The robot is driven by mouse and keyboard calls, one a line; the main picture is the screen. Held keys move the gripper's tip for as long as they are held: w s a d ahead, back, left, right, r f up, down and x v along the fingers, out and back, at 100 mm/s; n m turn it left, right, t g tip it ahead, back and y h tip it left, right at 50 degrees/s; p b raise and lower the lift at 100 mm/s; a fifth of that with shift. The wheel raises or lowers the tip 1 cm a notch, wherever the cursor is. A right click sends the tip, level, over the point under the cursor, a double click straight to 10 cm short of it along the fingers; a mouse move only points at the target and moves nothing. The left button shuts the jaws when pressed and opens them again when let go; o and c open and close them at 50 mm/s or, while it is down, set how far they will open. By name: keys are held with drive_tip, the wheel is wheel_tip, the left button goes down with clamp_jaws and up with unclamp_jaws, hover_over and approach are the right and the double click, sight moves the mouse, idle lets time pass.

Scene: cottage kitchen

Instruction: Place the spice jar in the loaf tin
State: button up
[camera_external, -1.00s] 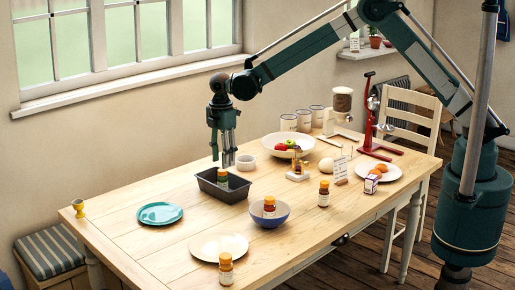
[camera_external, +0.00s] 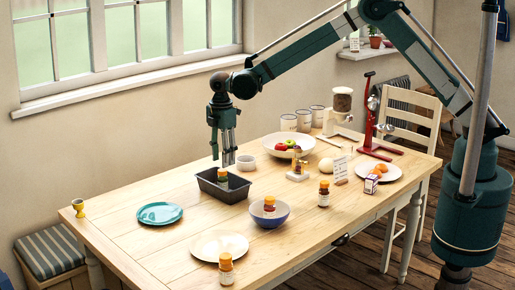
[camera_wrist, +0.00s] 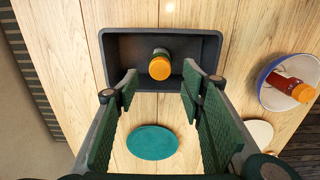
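A spice jar with an orange cap (camera_wrist: 160,68) and a green band stands in the dark grey loaf tin (camera_wrist: 114,53). In the external view the jar (camera_external: 223,177) shows above the rim of the tin (camera_external: 234,194). My gripper (camera_external: 228,164) hangs above the tin, pointing down. In the wrist view its fingers (camera_wrist: 160,83) are spread wide with nothing between the pads. Similar orange-capped jars show elsewhere: one in the blue bowl (camera_external: 269,206), one on the table (camera_external: 323,194), one at the cream plate (camera_external: 226,269).
A teal plate (camera_external: 160,213) lies left of the tin. The blue bowl (camera_external: 283,216) and cream plate (camera_external: 205,249) are in front. A small white ramekin (camera_external: 246,162) and a fruit bowl (camera_external: 291,150) stand behind. The table's left part is mostly clear.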

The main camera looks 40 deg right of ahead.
drive_tip(key=s+d+r+m+t, duration=0.2)
drive_tip(key=s+d+r+m, duration=0.15)
drive_tip(key=d+r, duration=1.3)
drive_tip(key=s+d+r+m+t+y, duration=0.1)
drive_tip(key=s+d+r+m, duration=0.3)
drive_tip(key=d, duration=0.4)
drive_tip(key=s+d+r+m, duration=0.1)
drive_tip(key=s+d+r, duration=0.45)
drive_tip(key=d, duration=0.25)
drive_tip(key=s+d+r+m+t, duration=0.1)
drive_tip(key=s+d+r+m, duration=0.1)
drive_tip(key=s+d, duration=0.45)
drive_tip(key=s+d+r+m+t, duration=0.1)
drive_tip(key=s+d+r+m, duration=0.15)
drive_tip(key=s+d, duration=0.4)
drive_tip(key=s+d+f+m+t, duration=0.1)
drive_tip(key=s+d+f+m, duration=0.1)
drive_tip(key=s+d, duration=0.2)
drive_tip(key=s+d+f+m+t+h, duration=0.1)
drive_tip(key=s+d+f+m, duration=0.2)
drive_tip(key=s, duration=0.8)
drive_tip(key=shift+d+f, duration=0.3)
drive_tip(key=shift+d, duration=0.95)
